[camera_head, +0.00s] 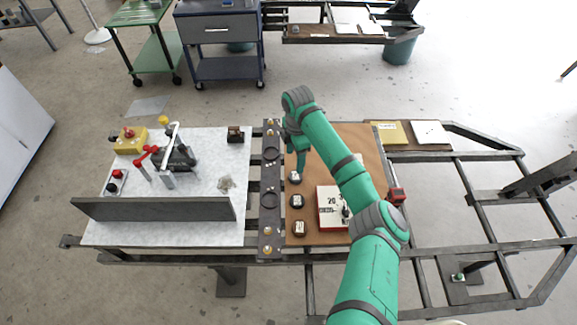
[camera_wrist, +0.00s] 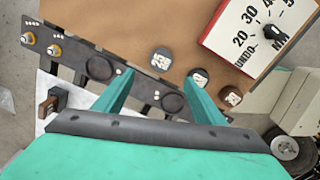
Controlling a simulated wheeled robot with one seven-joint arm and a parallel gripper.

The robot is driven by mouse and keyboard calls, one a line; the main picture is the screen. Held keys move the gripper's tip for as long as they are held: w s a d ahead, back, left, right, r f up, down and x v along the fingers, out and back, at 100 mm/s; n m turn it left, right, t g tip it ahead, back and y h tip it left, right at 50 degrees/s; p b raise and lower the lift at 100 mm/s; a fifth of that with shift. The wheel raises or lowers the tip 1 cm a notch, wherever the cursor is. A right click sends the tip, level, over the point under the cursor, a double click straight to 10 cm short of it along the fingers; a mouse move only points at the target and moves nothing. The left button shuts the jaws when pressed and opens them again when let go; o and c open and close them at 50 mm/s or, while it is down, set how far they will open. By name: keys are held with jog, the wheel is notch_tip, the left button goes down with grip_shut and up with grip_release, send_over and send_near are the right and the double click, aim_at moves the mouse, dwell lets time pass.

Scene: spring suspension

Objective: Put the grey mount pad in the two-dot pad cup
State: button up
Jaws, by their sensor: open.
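Three small pads with white markings lie in a row on the brown board. The far one looks like the grey mount pad (camera_head: 294,176); in the wrist view (camera_wrist: 161,59) it lies just beyond the space between my fingertips. The middle pad (camera_wrist: 198,77) is darker and the near pad (camera_wrist: 231,97) brownish. The dark rail holds two round cups: a far cup (camera_wrist: 98,68) that seems to carry two dots, and a nearer cup (camera_wrist: 172,103) whose dots are too small to count surely. My gripper (camera_wrist: 160,80) is open and empty, above the board by the far pad (camera_head: 299,168).
A white timer box (camera_head: 332,207) stands right of the pads. Brass bolts (camera_wrist: 53,50) rise from the rail ends.

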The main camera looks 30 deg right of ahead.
send_over(296, 175)
jog(key=f, duration=0.4)
jog(key=shift+w+f, duration=0.25)
jog(key=shift+f, duration=0.05)
jog(key=shift+s+a+f, duration=0.1)
jog(key=shift+s+f, duration=0.05)
jog(key=shift+f, duration=1.35)
jog(key=shift+s+f, duration=0.15)
jog(key=shift+f, duration=1.3)
jog(key=c, duration=1.3)
jog(key=shift+o, duration=0.2)
jog(key=shift+r, duration=0.15)
